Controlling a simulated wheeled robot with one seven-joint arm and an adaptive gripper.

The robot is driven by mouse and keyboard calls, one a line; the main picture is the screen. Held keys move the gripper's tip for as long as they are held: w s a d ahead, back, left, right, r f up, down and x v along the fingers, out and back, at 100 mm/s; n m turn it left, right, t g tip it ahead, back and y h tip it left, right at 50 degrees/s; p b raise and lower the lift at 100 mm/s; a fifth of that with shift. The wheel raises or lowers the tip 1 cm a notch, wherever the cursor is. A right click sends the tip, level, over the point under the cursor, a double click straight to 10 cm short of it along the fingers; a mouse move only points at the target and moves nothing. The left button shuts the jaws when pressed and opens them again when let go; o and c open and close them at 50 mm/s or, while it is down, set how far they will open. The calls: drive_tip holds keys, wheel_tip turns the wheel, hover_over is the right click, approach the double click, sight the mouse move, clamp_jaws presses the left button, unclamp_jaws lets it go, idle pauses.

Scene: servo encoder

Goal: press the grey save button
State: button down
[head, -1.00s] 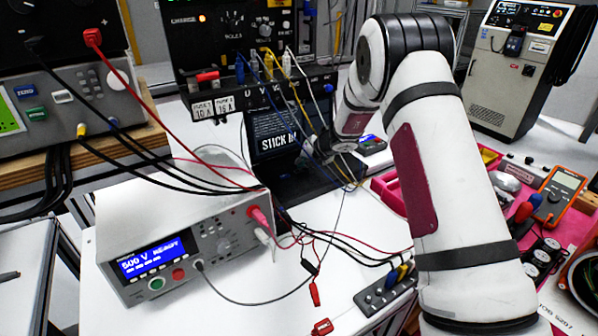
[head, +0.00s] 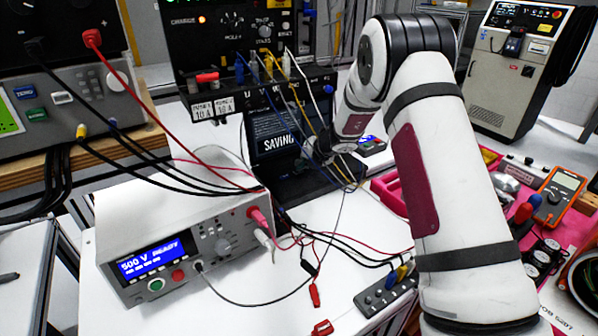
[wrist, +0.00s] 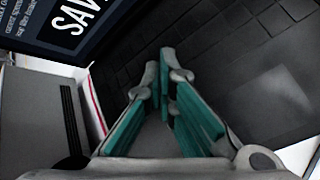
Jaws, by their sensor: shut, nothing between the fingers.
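A black laptop (head: 285,150) stands open at the middle of the bench, with large white text reading SAVING on its screen. The same screen (wrist: 75,25) shows at the upper left of the wrist view, with its text cut off. My gripper (wrist: 168,58) is shut and empty, its fingertips together over the dark keyboard (wrist: 215,70). In the head view my gripper is just right of the laptop screen, partly hidden by cables. I cannot make out a grey save button; the fingertips may cover it. Contact with the keys cannot be told.
A grey tester (head: 175,255) with a blue display reading 500 V READY stands in front of the laptop. Several coloured cables hang across the laptop and bench. An orange multimeter (head: 560,190) lies at the right.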

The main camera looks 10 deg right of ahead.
drive_tip(key=shift+r, duration=0.45)
drive_tip(key=shift+r+p, duration=1.5)
drive_tip(key=shift+r, duration=1.5)
